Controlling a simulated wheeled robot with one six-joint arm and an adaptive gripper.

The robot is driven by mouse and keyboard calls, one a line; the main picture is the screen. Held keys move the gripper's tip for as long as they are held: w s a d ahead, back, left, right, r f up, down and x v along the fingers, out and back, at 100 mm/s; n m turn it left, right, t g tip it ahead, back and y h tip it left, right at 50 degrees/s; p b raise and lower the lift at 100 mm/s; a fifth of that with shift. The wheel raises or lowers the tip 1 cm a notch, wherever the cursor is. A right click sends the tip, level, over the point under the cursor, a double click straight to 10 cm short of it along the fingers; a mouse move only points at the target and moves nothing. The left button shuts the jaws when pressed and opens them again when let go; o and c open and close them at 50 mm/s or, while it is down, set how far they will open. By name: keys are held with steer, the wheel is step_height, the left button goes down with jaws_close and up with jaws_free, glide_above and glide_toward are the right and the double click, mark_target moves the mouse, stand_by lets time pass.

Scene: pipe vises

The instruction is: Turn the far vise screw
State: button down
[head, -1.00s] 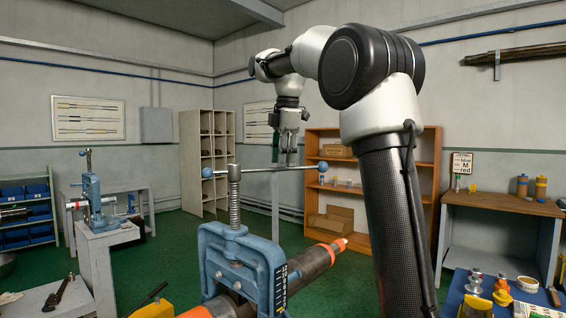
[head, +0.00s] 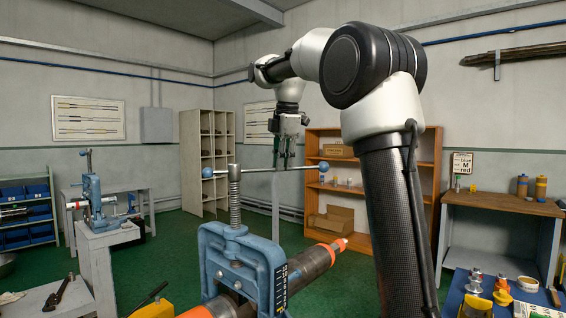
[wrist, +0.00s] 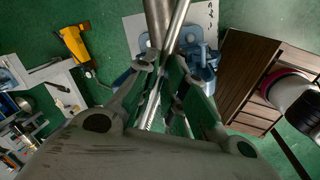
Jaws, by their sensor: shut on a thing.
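A blue vise (head: 212,244) stands in the foreground of the head view. Its upright threaded screw (head: 235,190) carries a crossbar (head: 250,171) with a blue ball at each end. A second blue vise (head: 93,195) stands farther off at the left, with a pale pipe through it. My gripper (head: 286,165) points down at the right half of the near crossbar. In the wrist view my gripper (wrist: 168,72) is shut on the metal bar (wrist: 180,22), which runs between the fingers. Blue vise parts (wrist: 208,60) show below it. The exact finger contact is partly hidden.
A dark pipe with orange bands (head: 312,262) runs through the near vise. A wooden shelf (head: 435,190) and a pale rack (head: 190,150) stand behind. A workbench (head: 500,204) and a blue tray with small items are at right. Green floor is open between.

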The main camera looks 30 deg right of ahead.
steer(key=s+a+m+g+h, duration=0.1)
steer(key=s+a+m+h, duration=0.1)
steer(key=s+a+m, duration=0.6)
steer(key=s+a+m+g, duration=0.1)
steer(key=s+a+m, duration=0.3)
steer(key=a+m, duration=0.3)
steer(key=m, duration=0.3)
steer(key=shift+s+a, duration=0.25)
steer(key=shift+a, duration=0.15)
steer(key=c, duration=2.2)
jaws_free()
steer(key=shift+a+m, duration=0.35)
steer(key=shift+m, duration=0.05)
steer(key=o, duration=0.7)
steer(key=shift+g, duration=0.3)
steer(key=shift+d, duration=0.1)
step_height(320, 180, up, 7)
steer(key=a, duration=0.1)
steer(key=shift+w+a+r, duration=0.15)
steer(key=shift+a, duration=0.1)
steer(key=shift+c, duration=0.3)
